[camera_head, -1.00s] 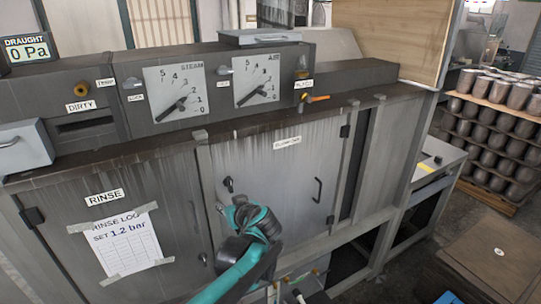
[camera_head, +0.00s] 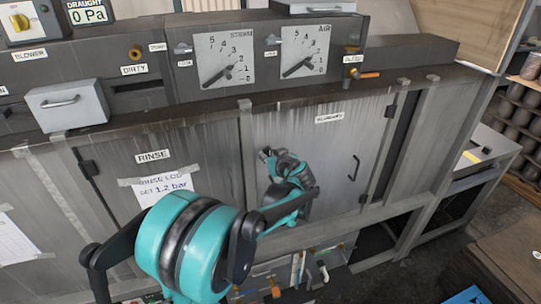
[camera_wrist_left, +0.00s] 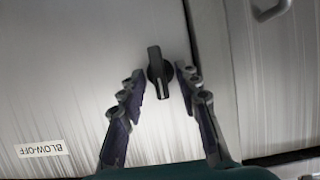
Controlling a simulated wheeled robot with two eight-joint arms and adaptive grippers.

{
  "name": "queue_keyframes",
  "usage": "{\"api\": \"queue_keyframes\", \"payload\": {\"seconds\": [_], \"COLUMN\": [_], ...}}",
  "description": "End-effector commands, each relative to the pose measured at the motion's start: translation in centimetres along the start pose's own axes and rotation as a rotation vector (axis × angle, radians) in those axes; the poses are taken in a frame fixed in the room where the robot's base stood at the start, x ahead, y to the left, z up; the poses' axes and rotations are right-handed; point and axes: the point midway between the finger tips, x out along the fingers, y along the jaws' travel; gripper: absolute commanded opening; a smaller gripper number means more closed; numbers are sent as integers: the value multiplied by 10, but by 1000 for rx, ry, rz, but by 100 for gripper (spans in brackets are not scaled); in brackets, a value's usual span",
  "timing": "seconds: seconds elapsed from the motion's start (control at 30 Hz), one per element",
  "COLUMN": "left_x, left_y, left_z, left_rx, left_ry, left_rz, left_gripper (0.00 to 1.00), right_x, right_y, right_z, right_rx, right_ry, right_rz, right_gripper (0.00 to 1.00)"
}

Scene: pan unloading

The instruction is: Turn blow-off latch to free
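The blow-off latch is a black knob (camera_wrist_left: 158,72) with a pale line on its bar, on the grey metal blow-off door (camera_head: 310,145). In the left wrist view its bar stands nearly upright, slightly tilted. My left gripper (camera_head: 265,154) is at the left part of this door and hides the latch in the head view. Its two fingers are spread on either side of the latch, with a visible gap on the left and a narrower one on the right. The blow-off label (camera_wrist_left: 41,149) is upside down in the wrist view. My right gripper is not in view.
The door's bar handle (camera_head: 354,168) is to the right of my gripper. The rinse door (camera_head: 205,150) with its taped paper log is to the left. Steam (camera_head: 225,62) and air (camera_head: 304,51) gauges sit above. Small valves and fittings (camera_head: 322,270) lie below.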

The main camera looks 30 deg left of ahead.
Motion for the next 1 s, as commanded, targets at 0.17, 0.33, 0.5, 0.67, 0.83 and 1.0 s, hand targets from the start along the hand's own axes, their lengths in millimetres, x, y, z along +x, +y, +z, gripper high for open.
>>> {"api": "queue_keyframes", "payload": {"seconds": [0.17,0.33,0.5,0.67,0.83,1.0], "left_x": [0,0,0,0,0,0], "left_y": [0,0,0,0,2,3], "left_z": [0,0,0,0,1,2], "left_rx": [0,0,0,15,71,177], "left_ry": [0,0,0,-1,-1,-1], "left_rz": [0,0,0,-7,-29,-74], "left_gripper": [14,0,0,0,0,0], "right_x": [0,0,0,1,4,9], "right_y": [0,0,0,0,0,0], "right_z": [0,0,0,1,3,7], "right_rx": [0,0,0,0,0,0], "right_ry": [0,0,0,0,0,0], "right_rz": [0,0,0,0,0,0], "right_gripper": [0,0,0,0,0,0]}}
